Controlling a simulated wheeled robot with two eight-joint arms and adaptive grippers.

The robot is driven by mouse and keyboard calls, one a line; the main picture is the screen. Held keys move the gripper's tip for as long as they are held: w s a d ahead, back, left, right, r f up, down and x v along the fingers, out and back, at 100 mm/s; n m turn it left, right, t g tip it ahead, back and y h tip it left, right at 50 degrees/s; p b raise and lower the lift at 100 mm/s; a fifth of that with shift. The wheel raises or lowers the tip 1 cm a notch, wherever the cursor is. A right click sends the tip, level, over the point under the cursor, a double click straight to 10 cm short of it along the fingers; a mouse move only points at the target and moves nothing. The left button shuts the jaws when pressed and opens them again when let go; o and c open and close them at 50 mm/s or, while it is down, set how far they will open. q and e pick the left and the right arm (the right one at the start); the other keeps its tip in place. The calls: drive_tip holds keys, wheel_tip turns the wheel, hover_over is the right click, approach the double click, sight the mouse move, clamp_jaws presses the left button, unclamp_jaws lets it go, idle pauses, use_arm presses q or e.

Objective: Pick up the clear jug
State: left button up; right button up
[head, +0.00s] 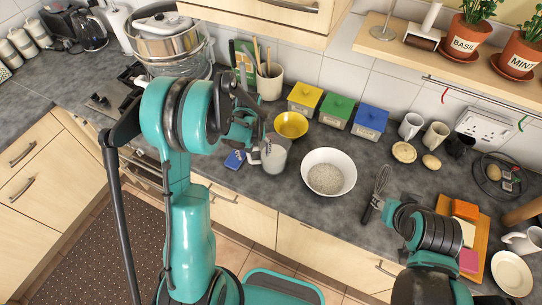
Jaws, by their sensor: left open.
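The clear jug (273,154) stands upright on the dark worktop, looking grey and see-through, with its handle on its left side. My left gripper (256,137) is open just left of and above the jug, close to the handle. I cannot tell whether it touches the jug. Its wrist hides part of the worktop behind. Part of my right arm shows at the lower right, but I cannot make out its gripper.
A yellow bowl (291,125) stands close behind the jug. A white bowl of grains (328,173) is to its right, and a blue packet (235,160) lies to its left. A utensil pot (270,82) and coloured canisters (336,110) stand behind. A whisk (379,190) lies farther right.

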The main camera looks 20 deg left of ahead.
use_arm(q)
clamp_jaws()
drive_tip(key=shift+r, duration=0.15)
drive_tip(key=shift+r, duration=0.6)
drive_tip(key=r, duration=0.3)
drive_tip(key=shift+w+d+r, duration=0.1)
drive_tip(key=shift+w+d, duration=0.15)
drive_tip(key=shift+d, duration=0.1)
drive_tip(key=w+d+r+p, duration=0.4)
drive_tip(key=w+d+r, duration=0.2)
drive_tip(key=r, duration=0.5)
drive_tip(key=shift+w+d+r, duration=0.2)
drive_tip(key=shift+w+d, duration=0.15)
drive_tip(key=shift+d, duration=0.9)
